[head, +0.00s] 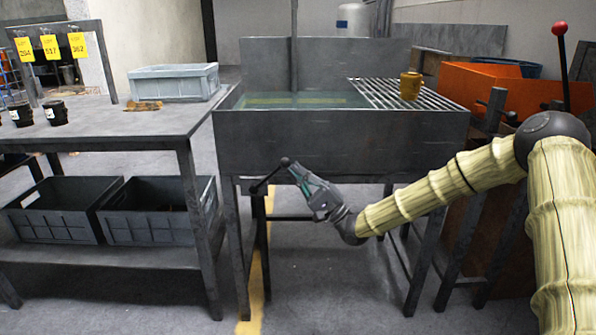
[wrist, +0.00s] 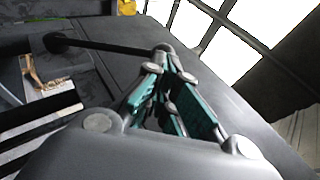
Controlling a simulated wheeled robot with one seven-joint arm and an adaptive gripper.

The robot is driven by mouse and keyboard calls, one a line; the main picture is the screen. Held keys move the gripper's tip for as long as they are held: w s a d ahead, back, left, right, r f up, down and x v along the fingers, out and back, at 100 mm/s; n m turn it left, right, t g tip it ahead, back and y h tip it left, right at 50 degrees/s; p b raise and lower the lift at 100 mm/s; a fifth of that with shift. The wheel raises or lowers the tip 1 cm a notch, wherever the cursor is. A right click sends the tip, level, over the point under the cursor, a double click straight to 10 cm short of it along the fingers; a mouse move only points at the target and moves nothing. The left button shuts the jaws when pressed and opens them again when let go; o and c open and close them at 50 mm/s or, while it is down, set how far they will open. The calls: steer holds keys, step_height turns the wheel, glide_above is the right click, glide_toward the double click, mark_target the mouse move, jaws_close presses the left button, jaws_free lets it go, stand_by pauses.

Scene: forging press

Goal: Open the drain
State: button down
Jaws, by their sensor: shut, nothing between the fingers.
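The water tank (head: 340,142) is a grey metal trough on legs, with water visible at its left. A dark drain lever (head: 270,175) with a round end shows below its front, slanting up to the right. In the wrist view the lever (wrist: 110,46) runs across the upper left, with a round knob at its left end. My gripper (head: 292,168) is below the tank front, with its tips close to the lever's upper end. In the wrist view my gripper (wrist: 172,72) is shut and empty, its tips by the lever's right end. I cannot tell whether they touch.
A metal table (head: 140,125) with a grey bin (head: 173,82) stands at left, with two dark crates on its lower shelf. A yellow-brown pot (head: 410,86) stands on the tank's grate (head: 385,94). An orange bin (head: 490,85) is at right. Floor shows under the tank.

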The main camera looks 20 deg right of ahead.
mark_target(272, 149)
steer(key=shift+r, duration=0.25)
steer(key=a+r+n+g+p, duration=0.1)
steer(key=p, duration=0.2)
steer(key=a+r+g+h+p, duration=0.1)
steer(key=r+p, duration=0.1)
steer(key=p, duration=0.2)
steer(key=w+a+r+n+g+p, duration=0.1)
steer(key=g+p, duration=0.1)
steer(key=p, duration=0.2)
steer(key=shift+a+r+n+h, duration=0.1)
steer(key=shift+r+n+h, duration=0.1)
steer(key=shift+n+h, duration=0.15)
steer(key=a+h+p, duration=0.1)
steer(key=p, duration=0.2)
steer(key=a+r+n+g+p, duration=0.1)
steer(key=p, duration=0.2)
steer(key=shift+w+a+r+g+h+p, duration=0.15)
steer(key=shift+w+r+g+h+p, duration=0.15)
steer(key=shift+h+p, duration=0.05)
steer(key=shift+w+a+r+h+p, duration=0.1)
steer(key=shift+a+r+h+p, duration=0.25)
steer(key=shift+p, duration=0.7)
steer(key=a+p, duration=0.1)
steer(key=a+g+h+p, duration=0.1)
steer(key=p, duration=0.1)
steer(key=shift+w+f+n, duration=0.1)
steer(key=shift+w+n, duration=0.15)
steer(key=shift+n, duration=0.1)
steer(key=shift+p, duration=0.3)
